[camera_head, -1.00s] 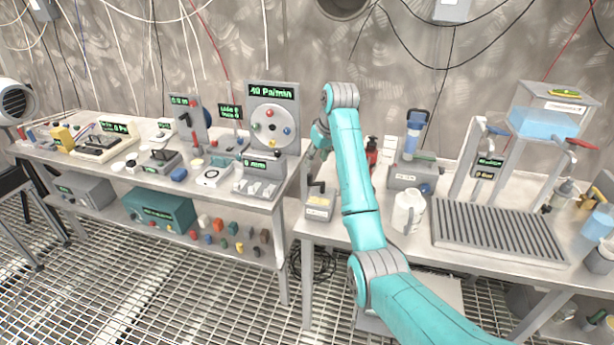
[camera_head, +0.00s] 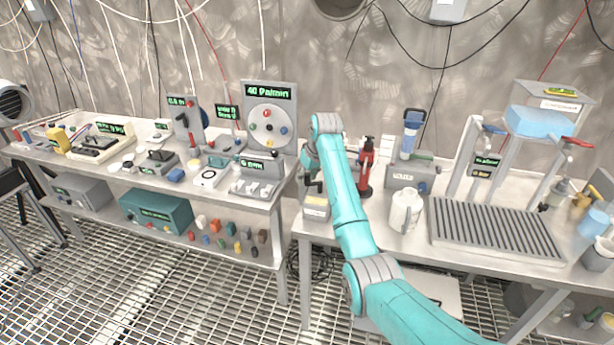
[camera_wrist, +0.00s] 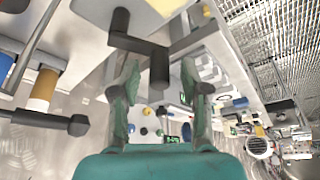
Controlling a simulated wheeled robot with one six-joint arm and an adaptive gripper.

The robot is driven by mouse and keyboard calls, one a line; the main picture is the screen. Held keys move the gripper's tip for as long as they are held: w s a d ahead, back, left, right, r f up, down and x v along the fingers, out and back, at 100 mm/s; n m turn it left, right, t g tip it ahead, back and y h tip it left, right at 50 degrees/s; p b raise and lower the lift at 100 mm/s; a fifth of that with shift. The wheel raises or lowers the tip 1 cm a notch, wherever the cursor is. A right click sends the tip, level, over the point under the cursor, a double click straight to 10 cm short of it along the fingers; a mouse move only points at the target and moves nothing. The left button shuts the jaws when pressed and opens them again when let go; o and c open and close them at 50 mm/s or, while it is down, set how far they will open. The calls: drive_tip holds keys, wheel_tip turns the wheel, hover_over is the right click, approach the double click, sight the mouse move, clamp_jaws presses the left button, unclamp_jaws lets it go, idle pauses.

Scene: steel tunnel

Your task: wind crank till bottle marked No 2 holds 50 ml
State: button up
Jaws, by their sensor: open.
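A small box with a black crank (camera_head: 313,186) on top stands at the left end of the right table; its pale body (camera_head: 316,208) carries a label too small to read. My gripper (camera_head: 308,168) is just above the crank. In the wrist view, my gripper (camera_wrist: 160,82) is open, with its two fingers apart. A black crank arm with an upright grip (camera_wrist: 158,70) shows between and beyond the fingertips; I cannot tell whether they touch it. No bottle marked No 2 can be made out, nor any fill level.
A red bottle-like tool (camera_head: 366,168) stands close right of my forearm. A white jug (camera_head: 406,210), a ribbed tray (camera_head: 495,232) and a blue water tank (camera_head: 540,122) stand farther right. The left bench (camera_head: 110,170) is crowded with instruments.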

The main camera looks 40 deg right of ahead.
clamp_jaws()
drive_tip(key=shift+w+d+m+h, duration=0.1)
drive_tip(key=shift+w+m+h, duration=0.1)
drive_tip(key=shift+m, duration=0.4)
drive_tip(key=shift+w+d+m+h, duration=0.1)
drive_tip(key=shift+w+m+h, duration=0.1)
drive_tip(key=shift+m, duration=0.4)
drive_tip(key=shift+w+d+m+h, duration=0.15)
drive_tip(key=shift+d+m+h, duration=0.1)
drive_tip(key=shift+m, duration=0.3)
drive_tip(key=shift+w+d+m+h, duration=0.15)
drive_tip(key=shift+m+h, duration=0.1)
drive_tip(key=shift+m, duration=0.3)
unclamp_jaws()
drive_tip(key=v, duration=1.2)
